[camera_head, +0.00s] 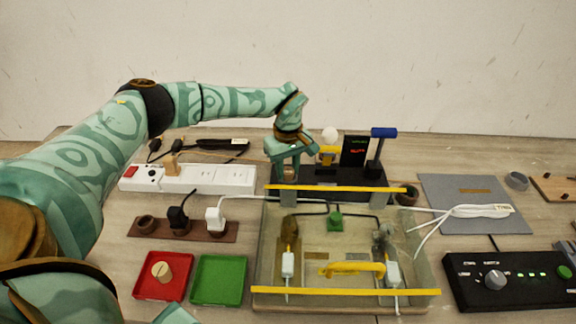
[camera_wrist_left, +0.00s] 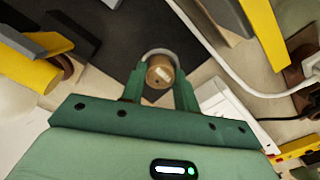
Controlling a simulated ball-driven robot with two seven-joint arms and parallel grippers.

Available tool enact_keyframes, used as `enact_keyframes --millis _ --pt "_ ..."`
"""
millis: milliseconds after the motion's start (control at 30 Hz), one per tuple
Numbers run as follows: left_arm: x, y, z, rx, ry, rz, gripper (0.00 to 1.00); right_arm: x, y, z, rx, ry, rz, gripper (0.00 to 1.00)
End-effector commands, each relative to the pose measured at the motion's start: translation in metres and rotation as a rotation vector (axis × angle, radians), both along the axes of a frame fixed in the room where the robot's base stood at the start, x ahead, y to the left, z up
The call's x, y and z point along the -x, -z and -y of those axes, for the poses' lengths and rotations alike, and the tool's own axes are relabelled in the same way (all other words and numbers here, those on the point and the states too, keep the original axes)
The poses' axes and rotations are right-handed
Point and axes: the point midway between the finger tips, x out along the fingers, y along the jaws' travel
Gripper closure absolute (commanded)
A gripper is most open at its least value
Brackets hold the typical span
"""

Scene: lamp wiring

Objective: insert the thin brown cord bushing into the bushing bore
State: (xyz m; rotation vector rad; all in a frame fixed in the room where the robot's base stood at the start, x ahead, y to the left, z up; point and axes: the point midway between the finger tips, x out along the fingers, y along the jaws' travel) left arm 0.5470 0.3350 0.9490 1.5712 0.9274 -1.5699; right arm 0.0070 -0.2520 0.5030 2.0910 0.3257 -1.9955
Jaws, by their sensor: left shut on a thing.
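My left gripper (camera_head: 290,172) reaches over the black fixture (camera_head: 330,180) at the back of the bench, fingers pointing down. In the left wrist view the gripper (camera_wrist_left: 160,85) is shut on a small brown cylinder, which looks like the cord bushing (camera_wrist_left: 158,72); its round end shows a pale mark. A whitish ring edge (camera_wrist_left: 160,52) shows just beyond it. In the head view the fingers mostly hide the bushing. I cannot make out the bushing bore, or whether the bushing touches anything.
In front stands a clear box with yellow rails (camera_head: 345,292) and cords inside. A red tray (camera_head: 150,285) holds a tan cylinder (camera_head: 162,271); the green tray (camera_head: 219,279) is empty. A blue-topped post (camera_head: 383,132), display (camera_head: 354,150) and power strip (camera_head: 200,178) stand close to the gripper.

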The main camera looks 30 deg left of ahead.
Motion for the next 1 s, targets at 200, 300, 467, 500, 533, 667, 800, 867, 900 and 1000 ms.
enact_keyframes --millis 200,300,467,500,533,667,800,867,900,1000 --pt "0.000 0.003 0.000 0.000 0.000 0.000 0.90 0.000 0.001 0.000 0.000 0.000 -0.001 0.64" --pt "0.000 0.003 0.000 0.000 0.000 0.000 0.64 0.000 0.001 0.000 0.000 -0.001 -0.001 0.64" --pt "0.000 0.003 0.000 0.000 0.000 0.000 0.44 0.000 0.001 0.001 0.000 -0.001 -0.001 0.64" --pt "0.000 0.003 0.000 0.000 0.000 0.000 0.44 0.000 0.001 0.001 0.000 -0.001 -0.001 0.64" --pt "0.000 0.003 0.000 0.000 0.000 0.000 0.44 0.000 0.001 0.001 0.001 -0.001 -0.001 0.64" --pt "0.000 0.002 0.000 0.000 0.000 0.000 0.44 0.000 0.001 0.001 0.001 -0.002 -0.001 0.64" --pt "-0.001 -0.012 0.000 0.001 0.001 0.003 0.44 -0.001 -0.003 0.001 0.002 -0.002 0.002 0.64" --pt "-0.001 -0.025 0.000 0.000 0.001 0.004 0.44 -0.001 -0.006 0.001 0.001 -0.002 0.003 0.64" --pt "-0.001 -0.034 0.000 0.000 0.000 0.004 0.44 -0.002 -0.009 0.001 0.002 -0.002 0.005 0.64" --pt "-0.001 -0.063 0.000 0.000 0.000 0.007 0.44 -0.004 -0.015 0.001 0.001 -0.002 0.009 0.64"
